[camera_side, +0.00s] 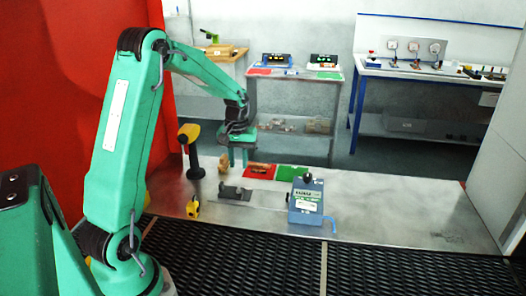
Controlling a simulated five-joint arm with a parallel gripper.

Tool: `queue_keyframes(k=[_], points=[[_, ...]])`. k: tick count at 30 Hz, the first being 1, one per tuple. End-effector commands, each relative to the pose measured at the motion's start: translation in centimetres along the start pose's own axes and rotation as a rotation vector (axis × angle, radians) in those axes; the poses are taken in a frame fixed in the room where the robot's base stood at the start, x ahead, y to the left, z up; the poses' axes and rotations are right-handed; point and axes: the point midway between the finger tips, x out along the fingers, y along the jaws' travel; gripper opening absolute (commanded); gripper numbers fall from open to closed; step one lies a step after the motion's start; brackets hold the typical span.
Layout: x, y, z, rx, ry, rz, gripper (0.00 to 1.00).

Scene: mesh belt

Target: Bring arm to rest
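My green arm rises from the lower left, bends at a high elbow and reaches right and down. My gripper (240,155) is at its end, above the far part of the metal table (400,215). It is small and dark here, so I cannot tell whether its fingers are open or shut. I see nothing clearly held in it. A red mat (249,175) with a small item on it and a green mat (291,173) lie to its lower right.
A yellow-and-black handheld tool (190,150) stands left of my gripper. A wooden-coloured piece (223,163), a grey bracket (235,193), a yellow block (192,209) and a blue device (306,205) stand on the table. Black mesh belt (400,275) runs in front. The table's right side is clear.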

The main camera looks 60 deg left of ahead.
Motion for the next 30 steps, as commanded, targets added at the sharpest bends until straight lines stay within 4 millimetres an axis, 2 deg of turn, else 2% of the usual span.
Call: queue_keyframes(k=[5, 11, 21, 30], points=[[-0.9, 0.5, 0.7, 0.024, 0.014, 0.005, 0.25], [-3.6, 1.8, 2.8, 0.096, 0.055, 0.020, 0.25], [-9.2, 3.9, 9.1, 0.279, 0.156, 0.059, 0.25], [-12.5, 4.5, 15.1, 0.444, 0.246, 0.098, 0.25]])
